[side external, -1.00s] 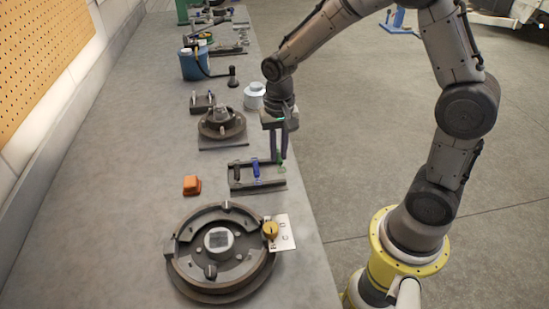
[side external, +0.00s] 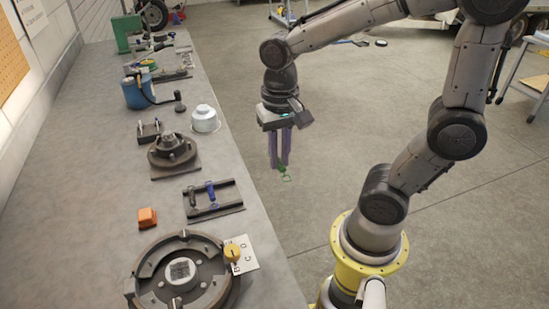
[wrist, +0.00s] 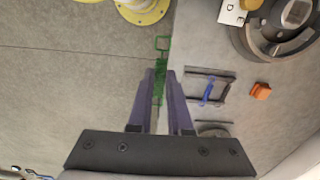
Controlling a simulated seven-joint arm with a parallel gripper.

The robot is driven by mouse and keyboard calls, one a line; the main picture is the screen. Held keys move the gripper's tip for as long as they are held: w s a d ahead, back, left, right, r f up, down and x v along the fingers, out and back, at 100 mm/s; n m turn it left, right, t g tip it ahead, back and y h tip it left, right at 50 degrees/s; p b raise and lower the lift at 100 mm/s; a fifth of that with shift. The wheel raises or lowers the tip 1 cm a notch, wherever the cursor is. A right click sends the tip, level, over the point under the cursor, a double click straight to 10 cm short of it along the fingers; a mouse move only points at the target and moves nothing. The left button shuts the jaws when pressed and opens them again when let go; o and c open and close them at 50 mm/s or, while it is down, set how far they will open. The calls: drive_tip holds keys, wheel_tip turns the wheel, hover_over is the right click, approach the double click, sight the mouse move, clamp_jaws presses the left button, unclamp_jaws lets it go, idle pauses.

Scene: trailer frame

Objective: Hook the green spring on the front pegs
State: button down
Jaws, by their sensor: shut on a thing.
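The green spring (side external: 284,170) hangs at the tips of my gripper (side external: 279,164). In the wrist view the green spring (wrist: 162,44) lies between the two purple fingers of my gripper (wrist: 160,73), with a loop end sticking out past them. My gripper is shut on it and points down, off the right edge of the bench. The large round drum assembly (side external: 135,284) stands at the front of the bench, with raised blocks on its rim. Which of its parts are the front pegs I cannot tell. The drum also shows at the wrist view's top right (wrist: 247,42).
A dark rack (side external: 232,207) holds a blue spring (side external: 211,193) and a dark one. An orange block (side external: 147,217), a lettered plate with a yellow knob (side external: 233,252), a smaller hub (side external: 173,150) and a white canister (side external: 205,120) stand on the bench (side external: 85,180).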

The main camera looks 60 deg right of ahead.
drive_tip(key=shift+r, duration=1.1)
